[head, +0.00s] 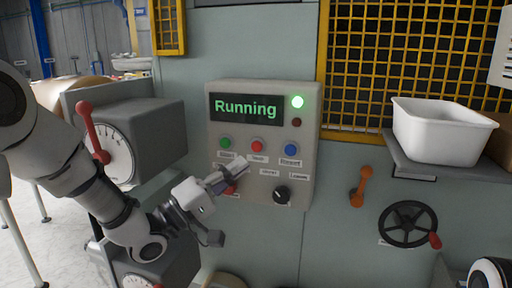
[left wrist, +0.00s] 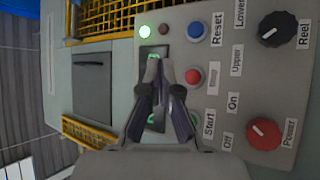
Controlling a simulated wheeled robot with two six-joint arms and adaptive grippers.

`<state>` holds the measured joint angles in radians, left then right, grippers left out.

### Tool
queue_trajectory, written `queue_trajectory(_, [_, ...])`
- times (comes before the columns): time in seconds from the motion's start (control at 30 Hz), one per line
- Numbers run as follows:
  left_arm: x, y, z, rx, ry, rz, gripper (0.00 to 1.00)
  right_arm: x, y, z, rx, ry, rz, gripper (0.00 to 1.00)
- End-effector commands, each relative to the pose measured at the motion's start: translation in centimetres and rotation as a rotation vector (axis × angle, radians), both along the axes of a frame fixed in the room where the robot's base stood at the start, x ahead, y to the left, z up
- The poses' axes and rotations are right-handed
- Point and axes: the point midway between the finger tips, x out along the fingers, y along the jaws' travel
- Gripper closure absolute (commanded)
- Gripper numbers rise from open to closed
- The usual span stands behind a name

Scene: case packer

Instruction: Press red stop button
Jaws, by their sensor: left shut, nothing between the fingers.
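The red stop button (head: 257,146) is in the middle of the button row on the grey control panel (head: 262,218). It also shows uncovered in the left wrist view (left wrist: 193,76), with a label beside it. My left gripper (head: 238,169) is shut and empty, in front of the panel and a little below and left of the red button in the head view. In the left wrist view the closed fingers (left wrist: 156,68) point toward the panel, to the left of the red button. They appear apart from it. My right gripper is not in view.
A green button (head: 224,143) and a blue button (head: 292,149) flank the red one. A red power knob (left wrist: 264,134) and a black knob (head: 282,194) sit below. The display (head: 245,108) reads "Running" beside a lit green lamp (head: 297,102). A red-handled lever (head: 92,133) stands left.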

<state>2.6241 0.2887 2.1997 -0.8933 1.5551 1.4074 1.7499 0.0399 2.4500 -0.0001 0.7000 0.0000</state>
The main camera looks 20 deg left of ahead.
Motion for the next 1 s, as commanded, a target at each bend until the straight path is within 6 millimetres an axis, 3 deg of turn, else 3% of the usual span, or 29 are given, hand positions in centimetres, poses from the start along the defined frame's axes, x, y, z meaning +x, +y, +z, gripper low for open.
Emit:
queue_trajectory(0.5, [6.9, -0.3, 0.1, 0.002, -0.001, -0.001, 1.0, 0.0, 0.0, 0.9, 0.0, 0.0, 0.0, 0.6])
queue_trajectory(1.0, [7.5, -0.3, 0.0, 0.0, 0.001, -0.001, 1.0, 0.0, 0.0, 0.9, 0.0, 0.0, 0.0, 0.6])
